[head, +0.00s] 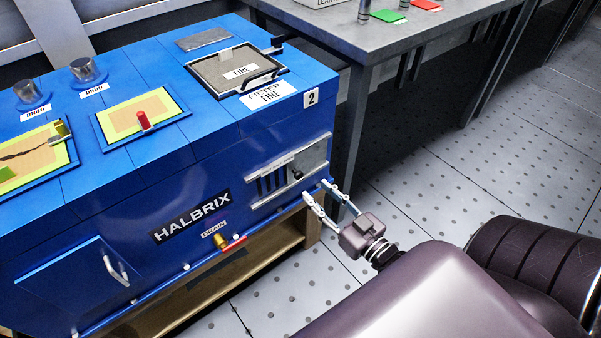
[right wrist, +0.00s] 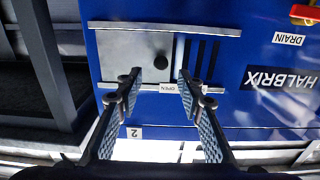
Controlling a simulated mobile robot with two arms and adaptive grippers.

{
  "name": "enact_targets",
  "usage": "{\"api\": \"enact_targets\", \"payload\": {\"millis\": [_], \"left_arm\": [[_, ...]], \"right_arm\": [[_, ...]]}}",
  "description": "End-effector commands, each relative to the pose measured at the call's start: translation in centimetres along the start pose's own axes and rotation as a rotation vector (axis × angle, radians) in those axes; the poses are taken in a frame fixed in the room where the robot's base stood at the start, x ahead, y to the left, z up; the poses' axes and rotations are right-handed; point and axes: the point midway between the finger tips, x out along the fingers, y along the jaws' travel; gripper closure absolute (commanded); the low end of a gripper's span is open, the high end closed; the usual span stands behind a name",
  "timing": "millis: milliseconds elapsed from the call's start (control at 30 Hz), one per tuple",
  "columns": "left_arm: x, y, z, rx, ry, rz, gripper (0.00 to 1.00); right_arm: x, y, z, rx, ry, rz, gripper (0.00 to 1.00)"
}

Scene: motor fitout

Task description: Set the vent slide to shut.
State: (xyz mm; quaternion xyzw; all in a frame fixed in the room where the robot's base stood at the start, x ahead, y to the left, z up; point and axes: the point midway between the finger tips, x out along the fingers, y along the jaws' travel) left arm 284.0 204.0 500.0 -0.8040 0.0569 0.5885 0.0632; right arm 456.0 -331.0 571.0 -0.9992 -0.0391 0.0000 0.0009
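The vent slide, a grey plate (right wrist: 130,62) with a round black knob (right wrist: 160,62), sits between two metal rails on the blue machine's side. In the head view the knob (head: 297,174) is toward the right end of the vent. The dark vent slots (head: 271,182) to its left are uncovered. They also show right of the plate in the right wrist view (right wrist: 203,58). A rail label (right wrist: 173,88) seems to read OPEN. My right gripper (head: 317,189) is open and empty, its fingers spread just short of the knob (right wrist: 160,78). My left gripper is not in view.
The blue machine (head: 170,190) also carries a DRAIN fitting (head: 221,241) with a red handle, a filter tray (head: 237,70) and a door handle (head: 116,270). A grey table (head: 400,40) stands behind. The floor on the right is clear.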

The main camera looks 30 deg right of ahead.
Motion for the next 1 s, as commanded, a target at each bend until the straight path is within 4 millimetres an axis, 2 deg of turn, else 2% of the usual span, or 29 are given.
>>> {"api": "enact_targets", "payload": {"millis": [167,300,500,833,1000], "left_arm": [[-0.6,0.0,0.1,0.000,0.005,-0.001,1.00],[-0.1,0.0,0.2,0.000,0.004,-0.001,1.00],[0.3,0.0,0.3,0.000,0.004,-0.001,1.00],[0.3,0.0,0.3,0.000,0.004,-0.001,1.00],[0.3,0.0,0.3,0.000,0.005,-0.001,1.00]], "right_arm": [[2.6,0.0,-0.1,0.000,0.005,-0.001,0.65],[4.9,0.0,0.0,0.000,0.004,0.000,0.65],[7.0,0.0,0.0,0.000,0.002,0.000,0.65],[7.5,0.0,0.0,0.000,-0.002,0.000,0.65],[7.4,0.0,0.0,0.000,-0.001,0.000,0.82]]}}
